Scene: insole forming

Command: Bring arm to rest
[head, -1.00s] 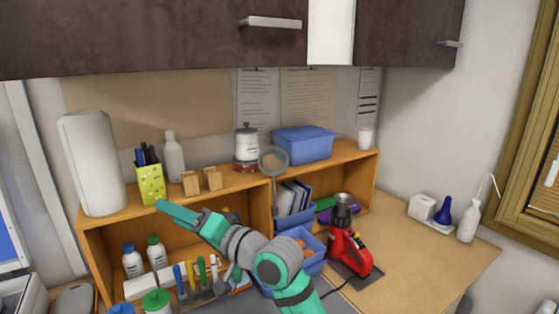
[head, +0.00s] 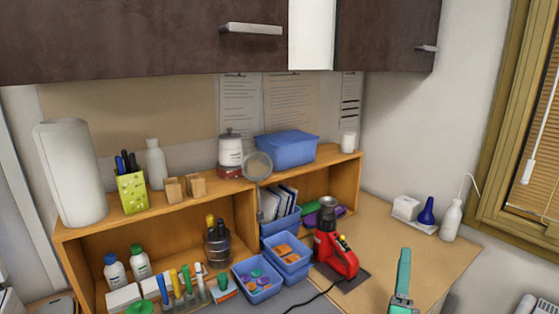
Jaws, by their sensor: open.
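My gripper (head: 404,273) shows at the bottom right of the head view, its teal end pointing up. It is seen nearly edge-on, so the space between the fingers is hidden, and nothing shows held in it. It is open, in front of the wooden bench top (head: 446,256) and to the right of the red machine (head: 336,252). The rest of my arm is below the picture.
A wooden shelf (head: 246,184) carries a blue box (head: 287,149), a pen cup (head: 132,192) and bottles. Blue bins (head: 257,280) and tools sit below. A white bottle (head: 451,219) stands at the back right. Dark cupboards (head: 140,40) hang above. The bench right of the machine is mostly clear.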

